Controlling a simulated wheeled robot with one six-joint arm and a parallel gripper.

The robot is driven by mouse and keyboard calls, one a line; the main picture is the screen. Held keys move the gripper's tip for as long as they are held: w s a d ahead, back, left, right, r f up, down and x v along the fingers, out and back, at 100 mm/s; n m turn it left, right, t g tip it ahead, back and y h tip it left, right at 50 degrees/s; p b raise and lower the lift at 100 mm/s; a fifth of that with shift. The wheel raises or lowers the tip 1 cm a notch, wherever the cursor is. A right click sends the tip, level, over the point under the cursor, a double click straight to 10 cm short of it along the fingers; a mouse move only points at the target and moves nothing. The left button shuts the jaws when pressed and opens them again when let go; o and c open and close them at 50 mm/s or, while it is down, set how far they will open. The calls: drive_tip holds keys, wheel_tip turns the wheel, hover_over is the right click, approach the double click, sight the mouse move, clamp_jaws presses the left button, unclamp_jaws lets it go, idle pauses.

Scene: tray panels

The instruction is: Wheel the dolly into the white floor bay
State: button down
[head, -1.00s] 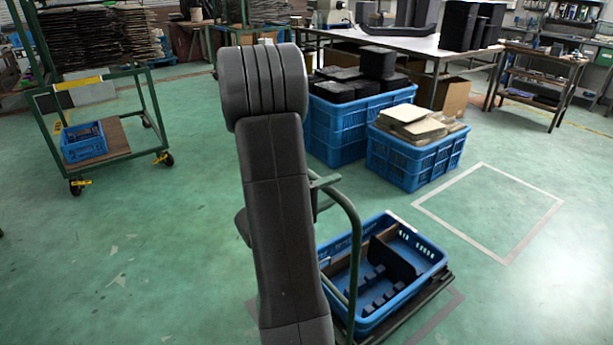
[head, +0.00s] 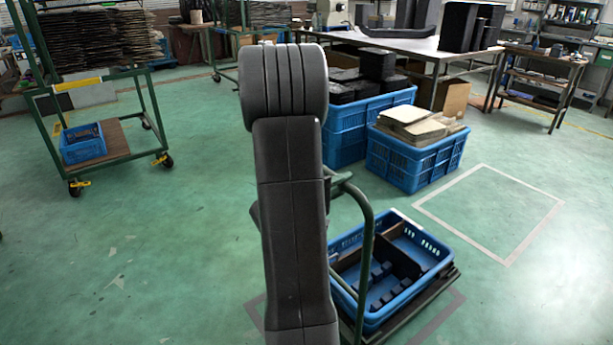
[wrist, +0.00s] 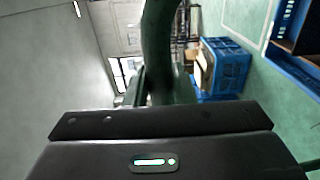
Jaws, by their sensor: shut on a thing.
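The dolly (head: 425,302) is a low dark platform with a green tubular handle (head: 367,245). It carries a blue crate (head: 437,262) with dark dividers. The white floor bay, a white outline (head: 460,234) on the green floor, lies empty to the upper right of the dolly, apart from it. My gripper (wrist: 157,98) is shut on the dolly's green handle, which rises in front of it in the wrist view (wrist: 157,50). In the head view my arm hides the gripper and part of the handle.
Blue crates, one with black parts (head: 345,135) and one with cardboard (head: 405,165), stand behind the dolly, left of the bay. A grey floor outline (head: 445,314) shows under the dolly. A green cart (head: 120,137) stands far left. Floor between dolly and bay looks clear.

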drive_tip(key=b+x, duration=0.5)
drive_tip(key=x, duration=0.7)
drive_tip(key=shift+w+a, duration=0.15)
drive_tip(key=shift+w, duration=0.1)
drive_tip(key=b+x, duration=0.6)
drive_tip(key=x, duration=1)
drive_tip(key=shift+f+b, duration=0.15)
drive_tip(key=shift+b, duration=0.25)
drive_tip(key=shift+d, duration=0.2)
